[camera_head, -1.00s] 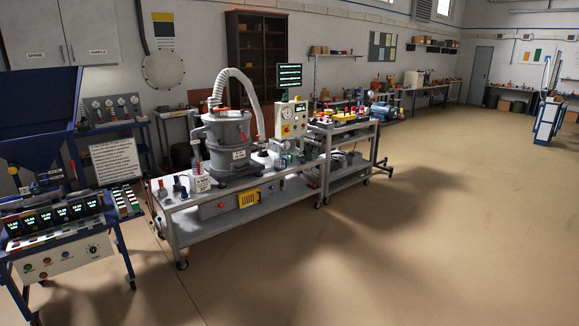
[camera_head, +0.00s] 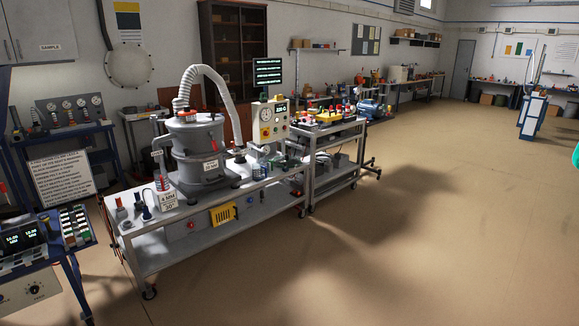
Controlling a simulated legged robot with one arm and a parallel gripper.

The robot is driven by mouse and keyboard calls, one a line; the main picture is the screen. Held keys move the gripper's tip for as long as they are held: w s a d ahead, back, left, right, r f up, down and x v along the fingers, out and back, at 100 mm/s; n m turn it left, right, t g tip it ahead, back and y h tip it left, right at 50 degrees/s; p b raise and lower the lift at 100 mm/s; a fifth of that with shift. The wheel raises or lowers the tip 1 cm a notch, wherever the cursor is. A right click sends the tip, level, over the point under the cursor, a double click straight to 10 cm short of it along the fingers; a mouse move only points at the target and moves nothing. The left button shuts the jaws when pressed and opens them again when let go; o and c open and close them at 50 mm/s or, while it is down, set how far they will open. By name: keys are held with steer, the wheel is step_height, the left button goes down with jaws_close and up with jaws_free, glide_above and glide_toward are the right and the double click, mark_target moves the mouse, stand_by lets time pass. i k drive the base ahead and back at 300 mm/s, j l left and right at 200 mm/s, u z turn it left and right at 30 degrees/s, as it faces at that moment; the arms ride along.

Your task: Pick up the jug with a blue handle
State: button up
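I cannot make out a jug with a blue handle in this view. Small bottles and vessels (camera_head: 143,207) stand on the left end of the metal cart (camera_head: 170,215), some with red or blue parts, too small to tell apart. A grey lidded drum (camera_head: 197,158) with a white corrugated hose (camera_head: 215,72) stands on the same cart. More small red, yellow and dark items (camera_head: 335,112) stand on the second cart behind it. My gripper is not in view.
A blue-framed bench with displays (camera_head: 25,240) is at the lower left. A control box (camera_head: 268,122) rises from the cart. Back-wall benches (camera_head: 425,82) hold small items. A teal thing (camera_head: 576,158) is cut off at the right edge.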

mark_target(258, 168)
steer(key=i+l+u, duration=0.1)
steer(key=i, duration=2.4)
steer(key=i+u, duration=0.35)
steer(key=i+l+u, duration=0.15)
steer(key=i+u, duration=0.2)
steer(key=i, duration=0.2)
steer(key=i+l+u, duration=0.65)
steer(key=i, duration=0.2)
steer(key=i+l+u, duration=0.55)
